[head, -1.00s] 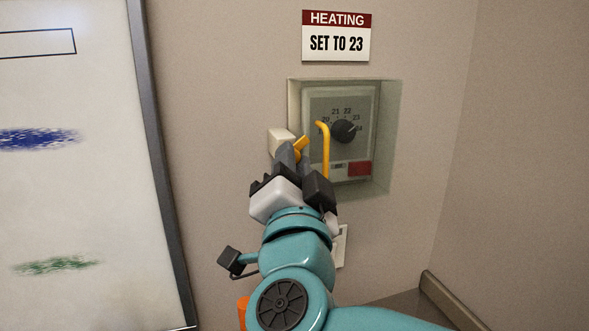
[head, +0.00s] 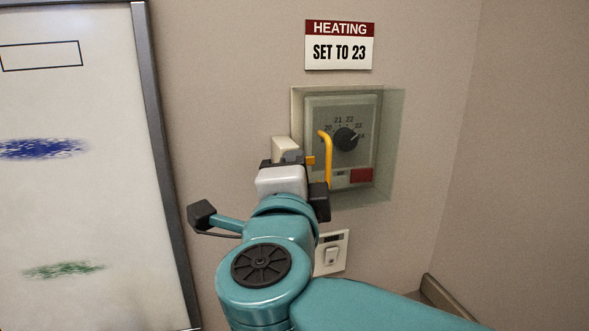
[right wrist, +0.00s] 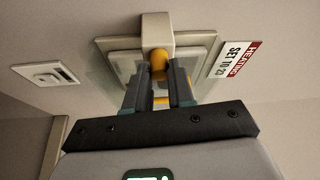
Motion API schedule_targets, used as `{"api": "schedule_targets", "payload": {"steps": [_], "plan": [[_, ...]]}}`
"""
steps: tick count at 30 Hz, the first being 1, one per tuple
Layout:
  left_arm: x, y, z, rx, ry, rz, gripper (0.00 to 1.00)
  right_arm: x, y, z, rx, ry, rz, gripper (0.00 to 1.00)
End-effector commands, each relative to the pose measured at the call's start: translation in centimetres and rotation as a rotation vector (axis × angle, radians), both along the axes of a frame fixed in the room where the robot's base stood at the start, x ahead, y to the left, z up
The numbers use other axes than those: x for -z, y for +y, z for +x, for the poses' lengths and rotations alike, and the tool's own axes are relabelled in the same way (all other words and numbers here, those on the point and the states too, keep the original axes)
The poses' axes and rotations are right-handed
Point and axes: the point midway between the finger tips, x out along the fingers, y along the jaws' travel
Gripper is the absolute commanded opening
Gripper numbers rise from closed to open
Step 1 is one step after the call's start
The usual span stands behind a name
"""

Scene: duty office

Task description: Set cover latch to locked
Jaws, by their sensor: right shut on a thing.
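The cover latch is a cream block (head: 284,147) on the left side of the heating box, with an orange lever (head: 310,160) that shows only as a small end. My right gripper (right wrist: 158,88) is shut on the orange lever, which shows between its fingers in the right wrist view. In the head view its own body hides the fingers and most of the lever. A clear cover lies over the thermostat (head: 361,110) and carries a yellow bar handle (head: 327,160) just right of the gripper. My left gripper is out of view.
A dark dial (head: 345,139) sits behind the cover. A sign (head: 339,45) above reads HEATING, SET TO 23. A light switch (head: 331,254) is below the box. A whiteboard (head: 90,200) hangs at left. The wall to the right is clear.

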Motion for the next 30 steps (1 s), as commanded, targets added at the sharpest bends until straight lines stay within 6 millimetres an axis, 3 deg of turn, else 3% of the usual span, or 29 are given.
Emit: {"api": "schedule_targets", "payload": {"steps": [15,16,17,30], "plan": [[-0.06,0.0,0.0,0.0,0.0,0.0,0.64,0.06,0.04,0.01,-0.001,0.007,0.017,0.0],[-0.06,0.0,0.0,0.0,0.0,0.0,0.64,0.06,0.04,0.01,-0.001,0.007,0.017,0.29],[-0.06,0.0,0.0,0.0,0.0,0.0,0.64,0.06,0.03,0.01,-0.001,0.007,0.017,0.34],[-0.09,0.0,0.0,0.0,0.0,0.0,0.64,0.0,-0.08,0.09,0.0,0.005,0.016,0.34]]}}
